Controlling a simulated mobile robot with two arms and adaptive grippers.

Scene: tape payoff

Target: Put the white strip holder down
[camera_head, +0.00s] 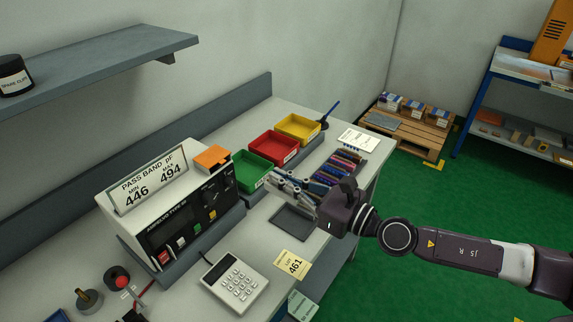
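A pale, narrow strip holder (293,189) with small cylindrical parts along it shows on the bench side of my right gripper, above a dark grey tray. It reaches up to the fingers' side. My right gripper (325,210) comes in from the right over the bench's front edge. Its own dark body hides the fingertips, so I cannot tell whether they are closed on the holder or only beside it. My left gripper is not in view.
The grey tray (292,222) lies below the holder. Behind stand green (251,172), red (273,148) and yellow (298,129) bins. A row of dark coloured parts (338,168) lies right of the holder. The analyzer (165,225) and keypad (236,283) are left.

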